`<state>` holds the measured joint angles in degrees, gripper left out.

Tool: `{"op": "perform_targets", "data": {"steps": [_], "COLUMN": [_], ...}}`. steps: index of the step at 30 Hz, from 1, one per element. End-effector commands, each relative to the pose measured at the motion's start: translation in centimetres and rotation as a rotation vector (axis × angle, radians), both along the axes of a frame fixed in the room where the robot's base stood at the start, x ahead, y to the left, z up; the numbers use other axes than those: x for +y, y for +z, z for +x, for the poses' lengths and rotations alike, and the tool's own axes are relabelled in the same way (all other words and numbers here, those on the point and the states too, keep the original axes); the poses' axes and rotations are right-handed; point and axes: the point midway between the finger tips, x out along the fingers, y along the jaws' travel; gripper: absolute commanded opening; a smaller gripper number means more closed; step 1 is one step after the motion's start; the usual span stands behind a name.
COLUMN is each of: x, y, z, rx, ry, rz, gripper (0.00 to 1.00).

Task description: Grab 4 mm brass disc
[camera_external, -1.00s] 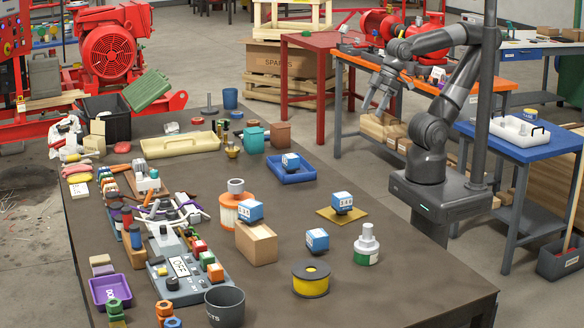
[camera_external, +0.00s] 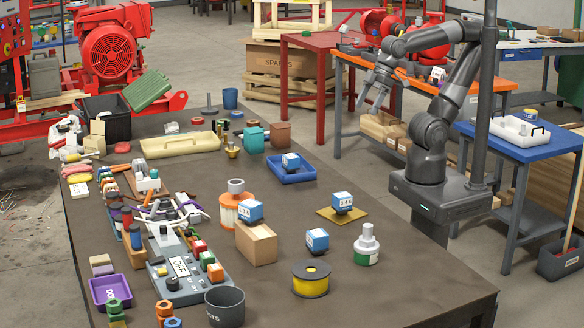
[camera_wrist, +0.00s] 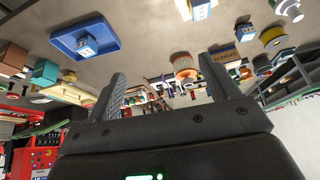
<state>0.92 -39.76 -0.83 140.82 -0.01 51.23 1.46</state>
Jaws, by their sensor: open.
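I cannot pick out a disc marked 4 mm in either view. Brass-coloured items on the dark table are a small brass fitting (camera_external: 232,150) near the middle and a flat yellowish plate (camera_external: 328,216) under a blue-and-white cube (camera_external: 342,202). Whether either relates to the disc, I cannot tell. My gripper (camera_external: 368,106) is raised beyond the table's right edge, well apart from everything on the table. In the wrist view, my gripper (camera_wrist: 168,85) has its two fingers wide apart with nothing between them.
A blue tray (camera_external: 273,175) holds another cube; it also shows in the wrist view (camera_wrist: 62,45). A cardboard box (camera_external: 256,244), a yellow-and-black spool (camera_external: 311,279) and a grey cup (camera_external: 225,308) crowd the table's near half. A dark post (camera_external: 487,100) stands beside my arm.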

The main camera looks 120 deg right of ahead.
Motion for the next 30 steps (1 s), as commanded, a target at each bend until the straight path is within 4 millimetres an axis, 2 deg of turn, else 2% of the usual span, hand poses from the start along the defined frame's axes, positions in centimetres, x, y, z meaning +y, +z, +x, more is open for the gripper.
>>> {"op": "perform_targets", "data": {"steps": [8, 16, 23, 30], "x": [-4.9, -11.9, -19.2, -27.6], "y": [1.7, 1.3, -0.9, -4.7], "z": [7.7, 15.1, 20.4, 24.7], "rx": [0.036, 0.061, 0.077, 0.090], "ry": [-0.223, -0.460, -0.663, -0.868], "rz": [0.074, 0.122, 0.139, 0.134], "gripper": [0.80, 0.80, 0.80, 0.80]}}
